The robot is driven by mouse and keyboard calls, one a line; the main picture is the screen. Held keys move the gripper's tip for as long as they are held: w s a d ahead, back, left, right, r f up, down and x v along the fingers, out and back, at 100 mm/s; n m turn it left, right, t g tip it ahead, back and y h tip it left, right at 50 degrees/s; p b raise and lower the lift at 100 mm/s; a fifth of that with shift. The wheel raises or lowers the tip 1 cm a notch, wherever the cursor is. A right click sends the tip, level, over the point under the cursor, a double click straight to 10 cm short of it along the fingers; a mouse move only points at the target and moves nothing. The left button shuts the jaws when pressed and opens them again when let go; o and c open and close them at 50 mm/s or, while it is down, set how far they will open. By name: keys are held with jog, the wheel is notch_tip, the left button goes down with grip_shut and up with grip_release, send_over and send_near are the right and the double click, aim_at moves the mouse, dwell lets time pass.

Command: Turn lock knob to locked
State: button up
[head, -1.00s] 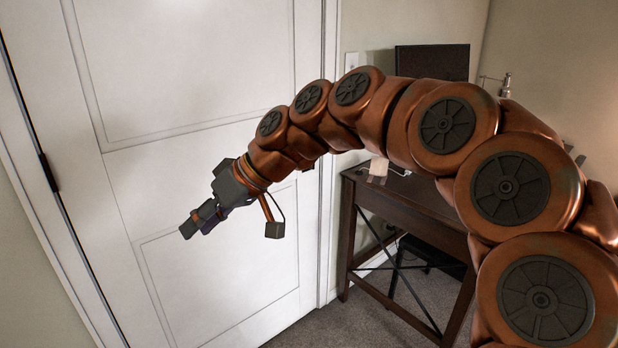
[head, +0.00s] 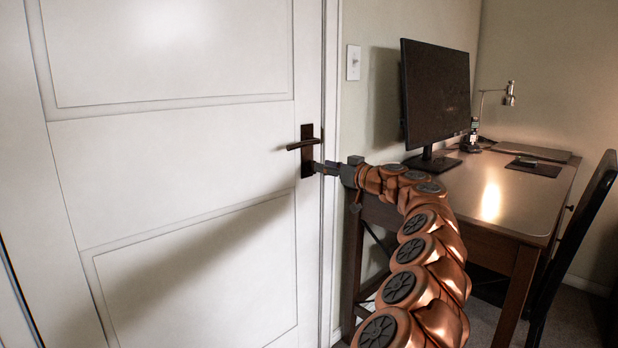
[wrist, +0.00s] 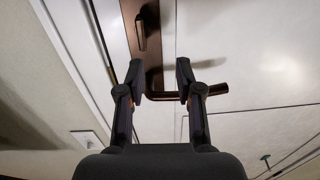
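A white door (head: 180,190) carries a dark bronze plate (head: 307,133) with a lever handle (head: 298,145) pointing left in the head view. In the wrist view the lever (wrist: 205,91) points right from the plate (wrist: 151,58). A small upright lock knob (wrist: 141,33) sits on the plate above the lever there; in the head view I cannot make it out. My gripper (head: 321,168) is at the lower part of the plate. In the wrist view my gripper (wrist: 160,70) is open, its fingers apart with nothing held. The knob lies beyond the fingertips, and the lever passes near the right one.
The door frame (head: 330,230) and a light switch (head: 353,62) are right of the plate. A desk (head: 500,200) with a monitor (head: 436,95) and a lamp (head: 510,95) stands further right, close to my arm. A dark chair (head: 575,240) is at the right edge.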

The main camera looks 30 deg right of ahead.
aim_at(313, 164)
jog(key=shift+h, duration=0.3)
jog(key=shift+w+d+f, duration=0.1)
jog(key=shift+w+f, duration=0.1)
jog(key=shift+w, duration=1.1)
jog(key=shift+w+a+f, duration=0.1)
jog(key=shift+w+f, duration=0.05)
jog(key=shift+w, duration=1.2)
jog(key=shift+w+d+f, duration=0.1)
jog(key=shift+w+f, duration=0.1)
jog(key=shift+w, duration=1.1)
grip_shut()
